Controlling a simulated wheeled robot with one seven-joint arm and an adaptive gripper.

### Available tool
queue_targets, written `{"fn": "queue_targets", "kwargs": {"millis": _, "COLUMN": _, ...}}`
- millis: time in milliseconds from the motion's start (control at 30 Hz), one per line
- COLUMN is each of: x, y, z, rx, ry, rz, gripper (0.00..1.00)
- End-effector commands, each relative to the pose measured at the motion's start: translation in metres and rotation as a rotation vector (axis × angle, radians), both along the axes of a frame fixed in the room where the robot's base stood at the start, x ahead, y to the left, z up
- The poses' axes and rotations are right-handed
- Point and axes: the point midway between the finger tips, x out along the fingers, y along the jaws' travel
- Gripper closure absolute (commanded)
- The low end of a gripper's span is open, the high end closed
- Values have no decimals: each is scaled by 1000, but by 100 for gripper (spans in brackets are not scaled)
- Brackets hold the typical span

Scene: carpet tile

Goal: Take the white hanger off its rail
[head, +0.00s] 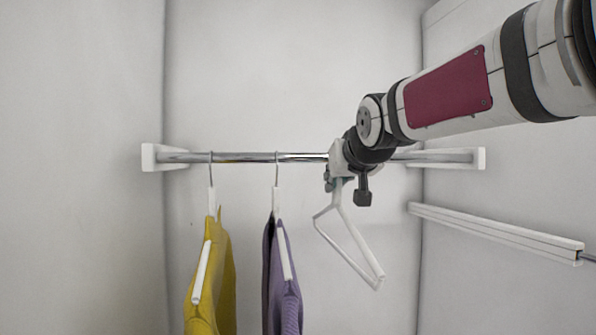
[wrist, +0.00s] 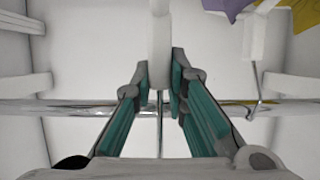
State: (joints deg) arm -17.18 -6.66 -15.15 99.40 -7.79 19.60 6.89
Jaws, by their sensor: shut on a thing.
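The white hanger (head: 349,238) is bare and hangs below my gripper in the head view, tilted down to the right. My gripper (head: 335,181) is shut on the upper part of the hanger, just in front of the rail (head: 240,157). In the wrist view my gripper's two teal-padded fingers (wrist: 160,78) close on the white neck of the hanger (wrist: 160,40). A thin metal hook (wrist: 160,122) runs from it between the fingers, across the rail (wrist: 75,108). Whether the hook still rests on the rail is hard to tell.
A yellow garment (head: 212,275) and a purple garment (head: 282,275) hang on white hangers to the left on the same rail. White brackets (head: 150,157) hold the rail ends. A white bar (head: 495,232) is on the right wall.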

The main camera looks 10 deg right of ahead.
Motion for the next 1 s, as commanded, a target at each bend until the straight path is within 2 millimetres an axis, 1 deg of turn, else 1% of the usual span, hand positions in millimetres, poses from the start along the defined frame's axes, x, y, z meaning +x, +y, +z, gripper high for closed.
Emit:
{"fn": "queue_targets", "kwargs": {"millis": 33, "x": -9, "y": 0, "z": 2, "rx": 1, "ry": 1, "rz": 1, "gripper": 100}}
{"fn": "queue_targets", "kwargs": {"millis": 100, "x": -17, "y": 0, "z": 2, "rx": 0, "ry": 1, "rz": 0, "gripper": 100}}
{"fn": "queue_targets", "kwargs": {"millis": 900, "x": -104, "y": 0, "z": -3, "rx": 0, "ry": 1, "rz": -1, "gripper": 100}}
{"fn": "queue_targets", "kwargs": {"millis": 1000, "x": -112, "y": 0, "z": -4, "rx": 2, "ry": -1, "rz": -1, "gripper": 100}}
